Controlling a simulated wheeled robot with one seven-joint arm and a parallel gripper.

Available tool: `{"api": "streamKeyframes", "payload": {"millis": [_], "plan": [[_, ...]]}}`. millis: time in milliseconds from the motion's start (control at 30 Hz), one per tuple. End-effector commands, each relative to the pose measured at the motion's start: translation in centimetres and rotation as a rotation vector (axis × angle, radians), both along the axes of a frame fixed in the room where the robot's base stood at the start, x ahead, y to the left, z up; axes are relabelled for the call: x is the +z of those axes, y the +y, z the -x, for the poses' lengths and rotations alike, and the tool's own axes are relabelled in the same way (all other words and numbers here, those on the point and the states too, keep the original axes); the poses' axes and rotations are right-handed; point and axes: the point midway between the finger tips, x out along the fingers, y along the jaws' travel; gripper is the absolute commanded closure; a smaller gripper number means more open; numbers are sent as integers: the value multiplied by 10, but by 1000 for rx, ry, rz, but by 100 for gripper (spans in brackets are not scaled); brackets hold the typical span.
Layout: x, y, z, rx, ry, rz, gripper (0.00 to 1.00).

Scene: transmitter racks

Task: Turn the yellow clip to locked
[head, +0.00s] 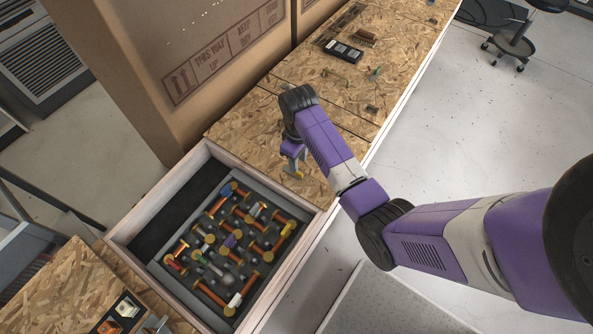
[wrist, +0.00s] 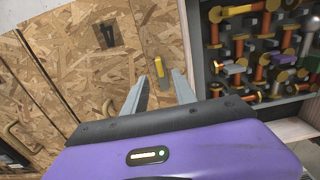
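The yellow clip (wrist: 158,67) is a small narrow bar on a grey mount, fixed to the chipboard surface. In the wrist view it stands nearly upright in the picture, just beyond and between my fingertips. In the head view a yellow piece (head: 291,173) shows just below my gripper (head: 292,154). In the wrist view my gripper (wrist: 158,80) is open, with one grey finger on each side of the clip's line and nothing between them. The fingers appear apart from the clip. Any lock marking is too small to read.
A wooden-framed tray (head: 272,187) with several orange and yellow fittings sits beside the clip. A large cardboard box (head: 150,60) stands on the far left. A black case (head: 343,51) and small parts lie farther along the bench. A dark slot (wrist: 106,33) is left of the clip.

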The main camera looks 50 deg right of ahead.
Motion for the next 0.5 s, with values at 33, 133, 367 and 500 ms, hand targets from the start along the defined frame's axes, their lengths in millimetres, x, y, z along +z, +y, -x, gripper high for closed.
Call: {"api": "streamKeyframes", "payload": {"millis": [33, 133, 367, 500], "plan": [[-8, 0, 1, -1, 3, -2, 67], [-25, 0, 1, -1, 2, -1, 67], [-54, 0, 0, -1, 0, 0, 67], [-62, 0, 0, -1, -1, 1, 67]]}}
